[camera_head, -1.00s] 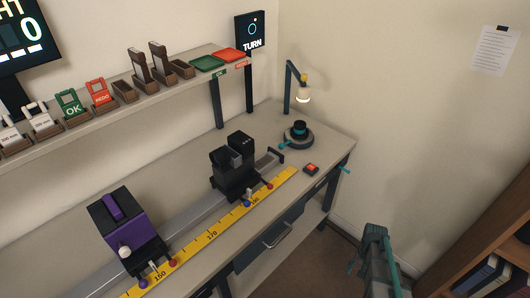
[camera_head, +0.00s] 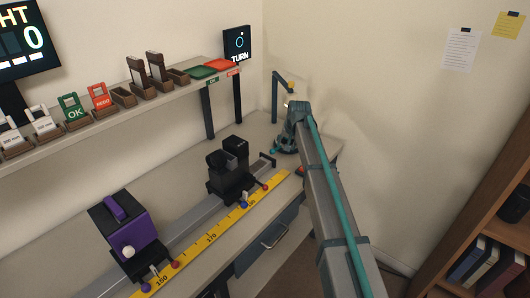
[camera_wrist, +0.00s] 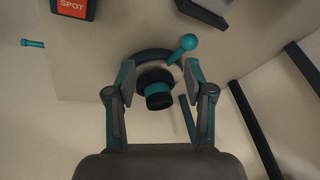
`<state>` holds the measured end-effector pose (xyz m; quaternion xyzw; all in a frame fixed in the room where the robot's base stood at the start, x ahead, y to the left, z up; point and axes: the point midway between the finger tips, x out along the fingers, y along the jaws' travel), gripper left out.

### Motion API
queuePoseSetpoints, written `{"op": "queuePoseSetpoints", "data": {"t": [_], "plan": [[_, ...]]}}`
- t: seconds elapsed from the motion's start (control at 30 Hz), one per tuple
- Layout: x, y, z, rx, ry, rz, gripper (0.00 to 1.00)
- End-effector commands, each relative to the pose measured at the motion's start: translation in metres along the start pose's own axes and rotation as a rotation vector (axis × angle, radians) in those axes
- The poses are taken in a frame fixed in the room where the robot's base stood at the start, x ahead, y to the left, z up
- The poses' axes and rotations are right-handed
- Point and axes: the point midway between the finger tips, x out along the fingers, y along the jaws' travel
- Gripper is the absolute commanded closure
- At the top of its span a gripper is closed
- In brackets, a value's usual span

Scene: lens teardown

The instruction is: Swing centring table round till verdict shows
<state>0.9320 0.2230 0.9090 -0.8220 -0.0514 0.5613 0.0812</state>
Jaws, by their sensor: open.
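The centring table is a dark round base (camera_wrist: 148,54) in the wrist view, with a black and teal lens piece (camera_wrist: 157,92) standing on it. A teal arm with a ball knob (camera_wrist: 187,43) sticks out at its upper right. My gripper (camera_wrist: 161,75) is open, with one finger on each side of the lens piece and nothing visibly held. In the head view the table (camera_head: 285,148) is partly hidden behind my arm. The verdict screen (camera_head: 237,45) on the shelf end shows a blue ring and the word TURN.
A red button marked SPOT (camera_wrist: 72,7) lies beside the table. A lamp post (camera_head: 274,98) stands behind it. A shelf (camera_head: 150,97) holds trays and cards. A rail with a purple-black unit (camera_head: 122,232) runs along the bench.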

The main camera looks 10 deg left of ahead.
Motion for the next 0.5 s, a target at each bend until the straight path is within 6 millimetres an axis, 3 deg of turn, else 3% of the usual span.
{"op": "queuePoseSetpoints", "data": {"t": [0.03, 0.13, 0.27, 0.5], "plan": [[-0.005, -0.017, -0.009, -0.007, 0.006, -0.018, 0.47], [-0.009, -0.034, -0.014, -0.013, 0.012, -0.039, 0.47], [-0.004, -0.039, -0.014, -0.014, 0.013, -0.046, 0.47], [0.030, -0.040, -0.015, -0.015, 0.011, -0.045, 0.47]]}}
